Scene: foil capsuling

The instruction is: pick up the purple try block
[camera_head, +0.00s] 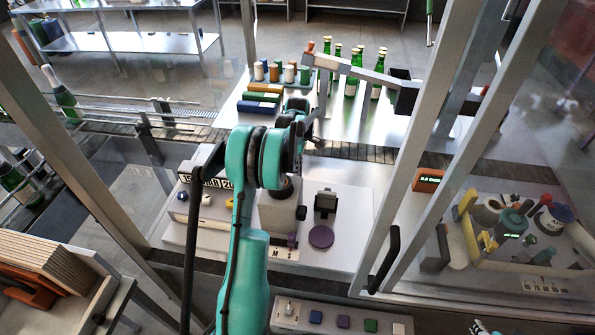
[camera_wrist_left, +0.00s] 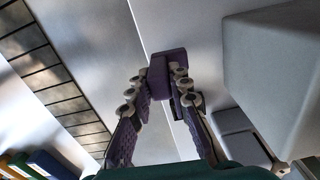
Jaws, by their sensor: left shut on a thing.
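In the left wrist view, the purple try block (camera_wrist_left: 172,70) is a small purple block between the fingertips of my left gripper (camera_wrist_left: 160,82). The gripper is shut on it, with a finger on either side. In the head view, my teal left arm reaches over the workbench toward the conveyor. Its wrist hides most of the fingers, and I cannot make out the held block there. At the bottom right edge of the head view, a small dark-and-white striped part beside teal looks like my right gripper (camera_head: 478,327), mostly cut off.
A grey box (camera_head: 280,210), a dark clamp-like fixture (camera_head: 325,203) and a purple disc (camera_head: 321,236) are on the bench. The conveyor (camera_head: 360,152) runs behind. Beyond it are coloured blocks (camera_head: 259,97) and green bottles (camera_head: 352,85). A slanted frame post (camera_head: 415,140) stands to the right.

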